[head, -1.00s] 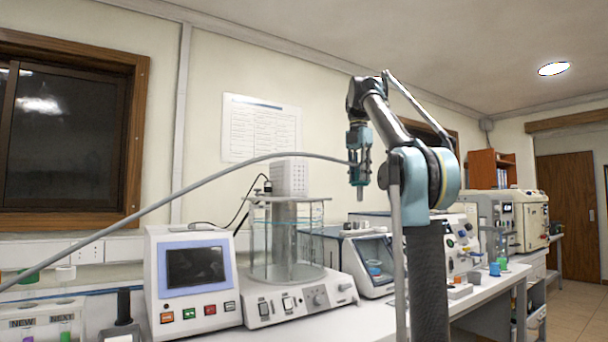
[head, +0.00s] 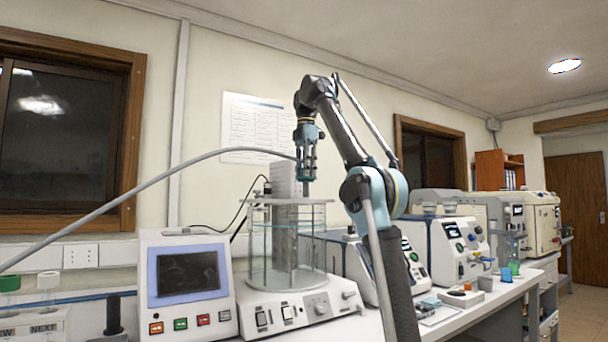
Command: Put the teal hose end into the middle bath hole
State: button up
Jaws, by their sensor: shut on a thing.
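My gripper (head: 307,168) points straight down and is shut on the hose end, a teal piece (head: 306,178) with a short grey tip (head: 307,189) below it. The grey hose (head: 150,185) runs from the lower left up to the gripper in a long arch. The bath is a clear glass cylinder (head: 262,245) with a round top plate (head: 258,201) on a white base. The hose tip is over the right part of that plate in the picture, close to its height. The holes in the plate cannot be made out, and I cannot tell whether the tip touches it.
A grey-white block (head: 284,180) stands on the bath's top, just left of the gripper. A white unit with a dark screen (head: 187,274) is left of the bath. More instruments (head: 462,245) line the bench at right. A tube rack (head: 35,325) is at lower left.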

aim_at(305, 186)
jog(key=shift+a+f, duration=0.15)
jog(key=shift+f, duration=2.7)
jog(key=shift+s, duration=0.2)
jog(key=shift+f, duration=0.55)
jog(key=o, duration=0.8)
